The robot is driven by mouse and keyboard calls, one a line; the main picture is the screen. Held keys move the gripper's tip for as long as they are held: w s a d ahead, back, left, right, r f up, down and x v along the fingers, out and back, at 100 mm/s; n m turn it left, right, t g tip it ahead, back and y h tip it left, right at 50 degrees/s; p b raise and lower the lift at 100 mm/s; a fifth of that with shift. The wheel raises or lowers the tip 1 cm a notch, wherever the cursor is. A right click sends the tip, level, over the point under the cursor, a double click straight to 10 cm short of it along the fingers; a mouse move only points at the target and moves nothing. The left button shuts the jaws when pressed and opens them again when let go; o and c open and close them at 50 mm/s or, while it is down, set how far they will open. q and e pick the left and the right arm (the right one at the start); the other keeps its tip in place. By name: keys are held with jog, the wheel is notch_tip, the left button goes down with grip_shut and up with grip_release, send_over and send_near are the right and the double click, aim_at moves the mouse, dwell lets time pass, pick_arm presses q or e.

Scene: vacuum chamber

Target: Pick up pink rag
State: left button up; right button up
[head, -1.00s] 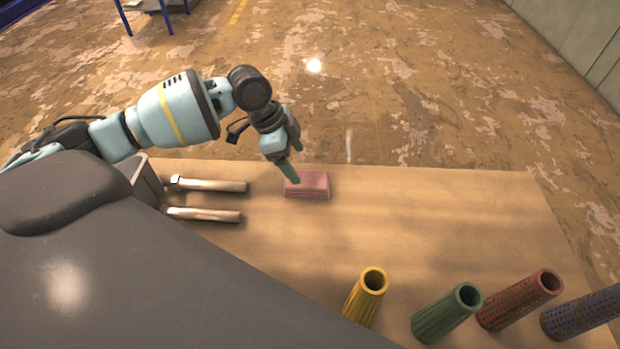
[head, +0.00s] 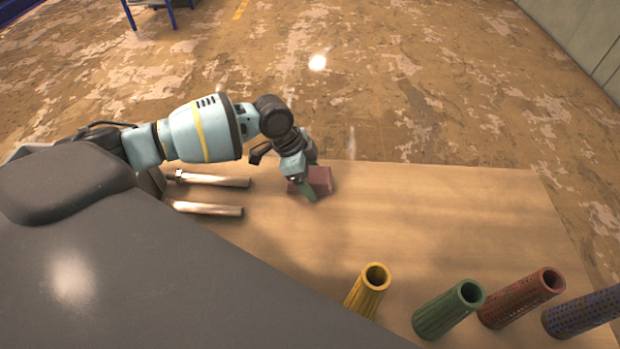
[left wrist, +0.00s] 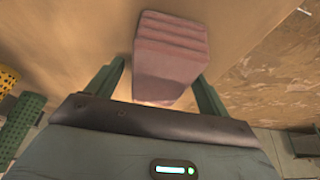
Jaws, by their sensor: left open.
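The pink rag (head: 321,180) is a folded block on the wooden table near its far edge. My left gripper (head: 308,190) is down at the rag in the head view and partly covers it. In the left wrist view the rag (left wrist: 171,50) lies between the two green fingers of my left gripper (left wrist: 160,82), which are spread apart. Its near end reaches in between the fingers, and I cannot tell whether either finger touches it. My right gripper is not in view.
The wooden table (head: 440,210) is clear to the right of the rag. Two metal-and-wood rods (head: 205,209) lie left of it. Yellow (head: 368,292), green (head: 447,309), red (head: 521,298) and blue (head: 585,315) hollow cylinders stand along the near side.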

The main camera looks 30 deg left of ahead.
aim_at(315, 175)
pick_arm(q)
jog(key=shift+f, duration=0.25)
dwell(0.5)
jog(key=c, duration=1.1)
jog(key=shift+r, duration=0.15)
notch_tip(315, 175, up, 4)
jog(key=shift+s, duration=0.15)
jog(key=s, duration=0.5)
jog(key=s+r, duration=0.1)
jog(key=s, duration=0.4)
jog(key=s+a, duration=0.1)
jog(key=s, duration=0.4)
jog(key=shift+s+r+p, duration=0.15)
jog(key=shift+s+p, duration=0.15)
jog(key=shift+s, duration=0.05)
